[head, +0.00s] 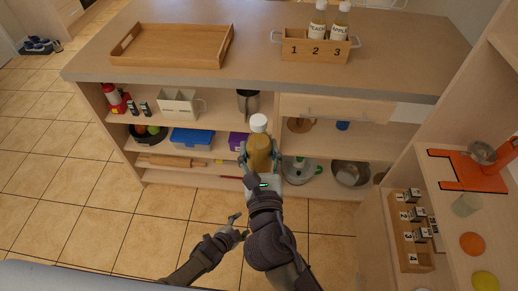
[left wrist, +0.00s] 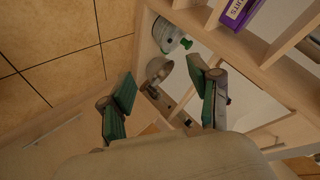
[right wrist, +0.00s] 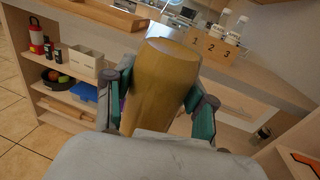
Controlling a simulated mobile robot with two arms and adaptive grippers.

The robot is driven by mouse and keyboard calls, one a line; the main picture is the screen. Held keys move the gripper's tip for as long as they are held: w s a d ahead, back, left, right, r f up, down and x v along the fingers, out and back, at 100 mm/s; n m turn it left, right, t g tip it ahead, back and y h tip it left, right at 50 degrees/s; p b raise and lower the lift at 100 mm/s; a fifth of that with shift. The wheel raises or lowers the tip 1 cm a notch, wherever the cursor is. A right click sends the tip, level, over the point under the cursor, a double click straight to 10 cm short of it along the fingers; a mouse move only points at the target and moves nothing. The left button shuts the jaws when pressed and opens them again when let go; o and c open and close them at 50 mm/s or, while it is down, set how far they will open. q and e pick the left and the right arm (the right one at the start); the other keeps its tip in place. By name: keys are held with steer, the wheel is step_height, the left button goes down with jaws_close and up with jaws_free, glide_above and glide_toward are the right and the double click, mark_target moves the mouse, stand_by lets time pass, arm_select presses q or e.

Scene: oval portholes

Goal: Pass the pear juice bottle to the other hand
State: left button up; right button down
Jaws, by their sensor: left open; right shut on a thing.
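A bottle of yellow-brown juice with a white cap (head: 258,146) is upright in my right gripper (head: 260,158). The fingers are shut around its body from both sides. In the right wrist view the bottle (right wrist: 160,85) fills the space between the green finger pads; no label is readable there. My left gripper (head: 238,227) is below and a little left of the bottle, apart from it. In the left wrist view its fingers (left wrist: 163,95) are spread with nothing between them.
An island counter with open shelves stands ahead, bearing a wooden tray (head: 124,52) and a numbered crate (head: 306,50) with two bottles. A side unit at right holds another numbered crate (head: 402,240) and an orange board (head: 470,172).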

arm_select(q)
steer(key=s+a+f+n+g+y, duration=0.1)
steer(key=s+a+f+n+g, duration=0.2)
steer(key=s, duration=0.9)
steer(key=s+a+f+n+g+y, duration=0.2)
steer(key=s+a+f+n, duration=0.2)
steer(key=s, duration=0.8)
steer(key=s+a+f+n+g+y, duration=0.1)
steer(key=s+a+f+n+g, duration=0.2)
steer(key=s, duration=1)
steer(key=a+f+n, duration=0.1)
steer(key=a+f, duration=0.2)
steer(key=shift+a+f+g, duration=0.2)
steer(key=shift+f+g, duration=0.1)
